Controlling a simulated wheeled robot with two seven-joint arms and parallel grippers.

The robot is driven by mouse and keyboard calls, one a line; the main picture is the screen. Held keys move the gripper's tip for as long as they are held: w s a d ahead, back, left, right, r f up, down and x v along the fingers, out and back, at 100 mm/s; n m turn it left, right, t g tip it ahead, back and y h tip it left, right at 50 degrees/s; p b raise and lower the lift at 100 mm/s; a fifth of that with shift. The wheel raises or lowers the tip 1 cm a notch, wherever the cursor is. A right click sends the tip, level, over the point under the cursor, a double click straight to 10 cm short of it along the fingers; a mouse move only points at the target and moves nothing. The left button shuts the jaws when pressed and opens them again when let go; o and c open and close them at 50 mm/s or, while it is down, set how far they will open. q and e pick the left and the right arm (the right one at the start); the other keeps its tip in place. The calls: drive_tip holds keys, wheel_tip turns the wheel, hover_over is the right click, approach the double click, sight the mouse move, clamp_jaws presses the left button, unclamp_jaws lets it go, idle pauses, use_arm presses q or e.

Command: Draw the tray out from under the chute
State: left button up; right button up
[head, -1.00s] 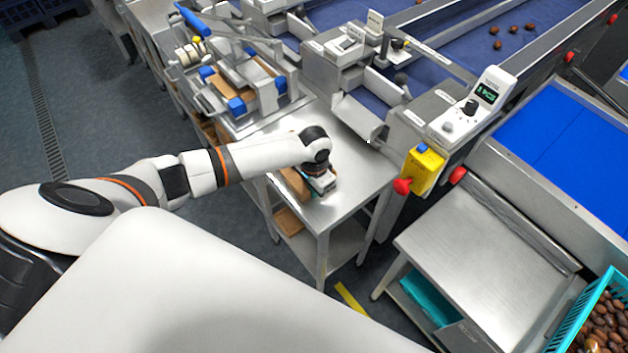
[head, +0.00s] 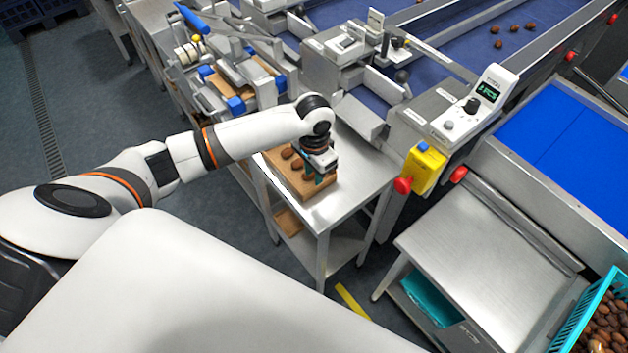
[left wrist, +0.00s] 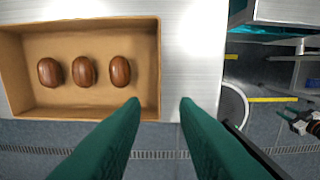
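The tray (head: 283,176) is a shallow brown box with dark brown dates in it. It lies on the steel table near its front-left edge, apart from the metal chute (head: 358,117) behind it. In the left wrist view the tray (left wrist: 90,40) shows at upper left with three dates in a row. My left gripper (head: 318,176) is above the tray's right end. In the left wrist view its green fingers (left wrist: 161,103) are spread with nothing between them, near the tray's right wall.
Another brown tray (head: 289,222) sits on the lower shelf. Bare steel tabletop (head: 350,185) lies right of the tray. A teal crate of dates (head: 570,335) is at lower right.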

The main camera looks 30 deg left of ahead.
use_arm(q)
drive_tip(key=shift+r, duration=2.1)
